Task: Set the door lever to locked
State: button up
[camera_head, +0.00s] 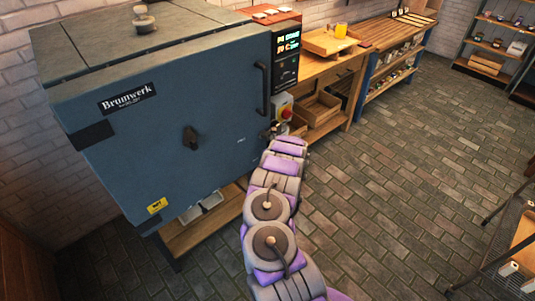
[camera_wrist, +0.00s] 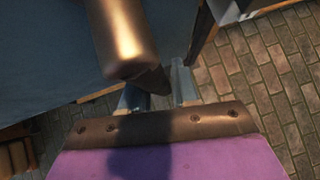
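The blue-grey kiln (camera_head: 165,110) has its door shut, with a dark vertical handle (camera_head: 262,90) near the door's right edge. My gripper (camera_head: 273,130) is at the lower right edge of the door, below that handle. In the wrist view a bronze rounded bar (camera_wrist: 122,40), which looks like the door lever, hangs close in front of the camera. My gripper's two fingers (camera_wrist: 157,92) are apart there. A dark piece (camera_wrist: 154,80) shows between them behind the bar's end; I cannot tell whether they touch it. The lever is mostly hidden in the head view.
A wooden bench (camera_head: 335,75) with a tray and crate stands beyond. The brick floor (camera_head: 400,170) to the right is clear. A metal rack (camera_head: 510,250) stands lower right.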

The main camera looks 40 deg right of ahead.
jog(key=shift+o, duration=1.3)
jog(key=shift+d, duration=0.1)
jog(key=shift+r, duration=0.1)
jog(key=p+v, duration=0.4)
jog(key=v, duration=1.3)
